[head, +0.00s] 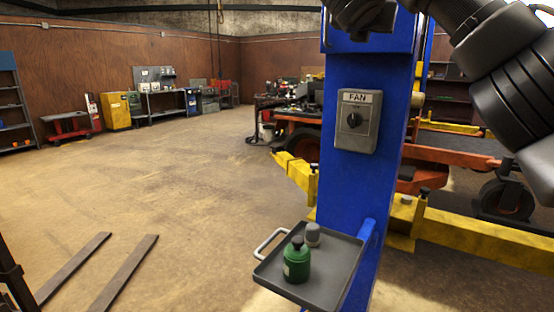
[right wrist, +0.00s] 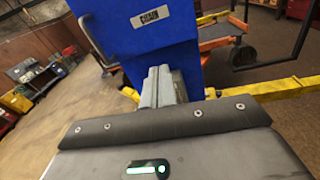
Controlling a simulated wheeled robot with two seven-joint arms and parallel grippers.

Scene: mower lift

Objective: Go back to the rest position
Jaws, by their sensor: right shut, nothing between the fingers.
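My right arm comes in from the upper right in the head view, in front of the blue lift post (head: 350,190). In the right wrist view my right gripper (right wrist: 160,75) has its two grey fingers together with nothing between them. They point towards a blue surface with a label reading CHAIN (right wrist: 146,17); I cannot tell whether they touch it. A grey switch box (head: 357,140) with a black knob and a FAN label is on the post in the head view. My left gripper is not in view.
A dark tray (head: 335,277) on the post holds a green bottle (head: 296,262) and a grey cap-like piece (head: 312,234). Yellow lift arms (head: 480,235) and an orange mower (head: 440,160) stand behind. Two flat forks (head: 125,272) lie lower left. The floor (head: 180,180) at left is open.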

